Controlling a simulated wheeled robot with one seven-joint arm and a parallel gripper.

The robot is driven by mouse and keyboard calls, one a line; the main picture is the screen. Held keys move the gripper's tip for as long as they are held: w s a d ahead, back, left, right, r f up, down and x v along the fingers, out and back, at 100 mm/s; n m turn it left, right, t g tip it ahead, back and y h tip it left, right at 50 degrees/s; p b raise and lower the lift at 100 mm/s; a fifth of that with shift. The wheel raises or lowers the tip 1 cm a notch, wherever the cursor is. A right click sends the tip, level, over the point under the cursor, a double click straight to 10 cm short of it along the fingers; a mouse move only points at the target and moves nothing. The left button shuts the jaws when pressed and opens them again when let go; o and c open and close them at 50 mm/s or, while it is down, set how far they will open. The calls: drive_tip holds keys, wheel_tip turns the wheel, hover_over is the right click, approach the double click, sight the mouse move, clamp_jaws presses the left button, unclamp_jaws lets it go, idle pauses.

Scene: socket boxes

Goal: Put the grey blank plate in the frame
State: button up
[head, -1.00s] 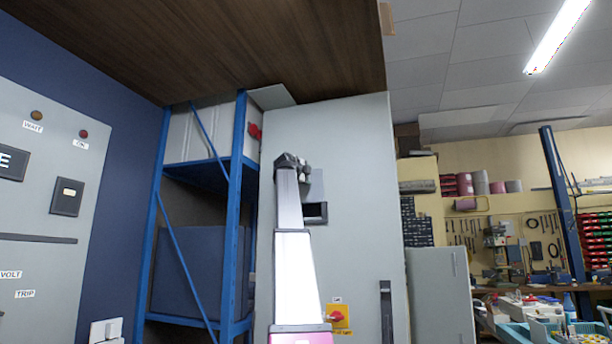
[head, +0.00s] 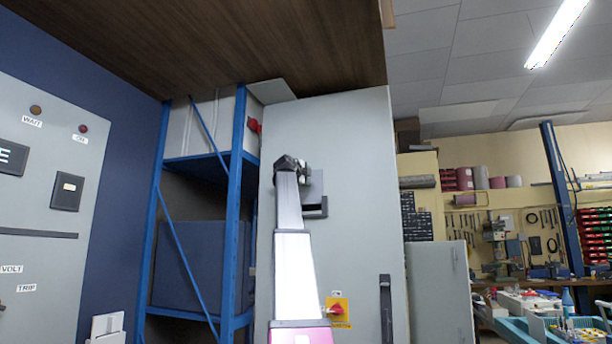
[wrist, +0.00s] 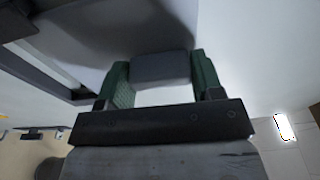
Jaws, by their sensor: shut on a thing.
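The grey blank plate (wrist: 160,70) is between the green finger pads of my gripper (wrist: 160,82) in the wrist view, and the gripper is shut on it. In the head view my gripper (head: 293,165) is raised in front of a tall grey cabinet, with the plate (head: 312,188) just right of it. The dark frame (head: 317,213) shows at the plate's lower right edge, and the plate hides part of it. In the wrist view a dark-edged opening, likely the frame (wrist: 48,68), lies left of the plate. I cannot tell whether they touch.
A brown wooden panel (head: 200,40) spans overhead. A workbench with tools lies at far right.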

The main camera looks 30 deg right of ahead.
drive_tip(key=shift+f, duration=0.55)
drive_tip(key=shift+f, duration=0.15)
wheel_tip(320, 180, down, 3)
drive_tip(key=shift+r, duration=0.2)
idle(0.3)
drive_tip(key=o, duration=0.9)
drive_tip(key=shift+o, duration=0.2)
drive_tip(key=shift+s+a, duration=0.1)
drive_tip(key=shift+a, duration=0.05)
drive_tip(key=v, duration=1)
drive_tip(key=shift+a, duration=0.2)
drive_tip(key=shift+s, duration=0.1)
